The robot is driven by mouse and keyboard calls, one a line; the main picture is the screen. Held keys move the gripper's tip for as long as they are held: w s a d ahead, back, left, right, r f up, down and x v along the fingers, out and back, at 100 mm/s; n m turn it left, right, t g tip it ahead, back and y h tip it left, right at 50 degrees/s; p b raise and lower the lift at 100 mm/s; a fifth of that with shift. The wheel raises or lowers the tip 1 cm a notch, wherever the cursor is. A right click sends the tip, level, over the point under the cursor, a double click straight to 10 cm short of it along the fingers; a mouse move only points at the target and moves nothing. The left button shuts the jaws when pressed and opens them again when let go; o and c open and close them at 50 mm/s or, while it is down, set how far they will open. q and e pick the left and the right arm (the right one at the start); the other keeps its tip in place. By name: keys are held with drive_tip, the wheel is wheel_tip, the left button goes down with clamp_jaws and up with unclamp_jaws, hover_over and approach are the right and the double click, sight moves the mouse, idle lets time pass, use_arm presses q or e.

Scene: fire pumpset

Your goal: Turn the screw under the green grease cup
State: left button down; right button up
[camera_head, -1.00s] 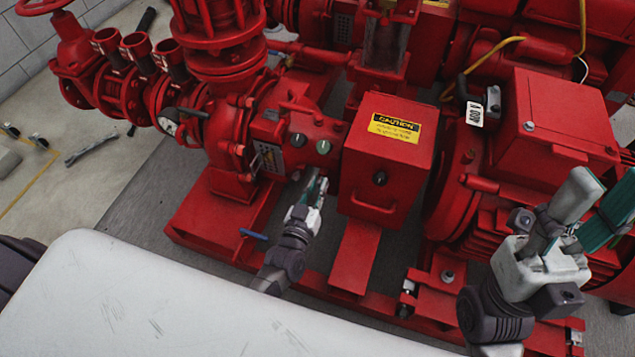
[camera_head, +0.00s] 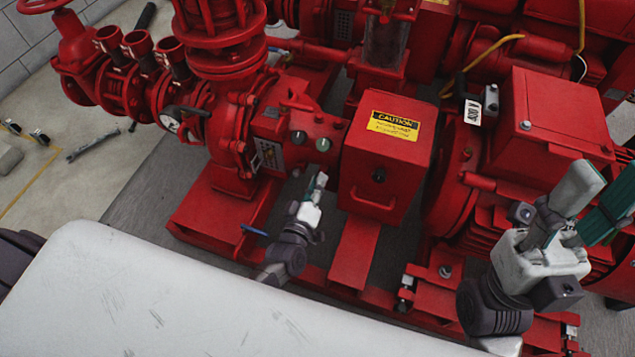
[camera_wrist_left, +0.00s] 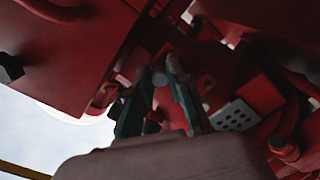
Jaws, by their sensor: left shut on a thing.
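The green grease cup (camera_head: 323,144) sits on the red pump housing, beside a darker round cap (camera_head: 297,139). My left gripper (camera_head: 317,181) is below the cup, pointing up at the underside of the housing. In the left wrist view its two green-padded fingers (camera_wrist_left: 160,80) close around a small rounded grey piece (camera_wrist_left: 158,77), which seems to be the screw; the view is dark and its shape is unclear. In the head view the fingers hide the screw. My right gripper (camera_head: 592,205) is open and empty in front of the red motor at the right.
A red box with a yellow caution label (camera_head: 393,126) stands just right of my left gripper. A blue-handled valve (camera_head: 254,231) is at its lower left. The red base frame (camera_head: 355,255) runs below. A white surface (camera_head: 150,300) fills the foreground.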

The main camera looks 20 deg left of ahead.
use_arm(q)
drive_tip(key=shift+n, duration=0.3)
drive_tip(key=c, duration=1.1)
unclamp_jaws()
drive_tip(key=shift+s, duration=0.1)
drive_tip(key=s, duration=1.1)
drive_tip(key=shift+s+a, duration=0.25)
drive_tip(key=shift+s, duration=0.15)
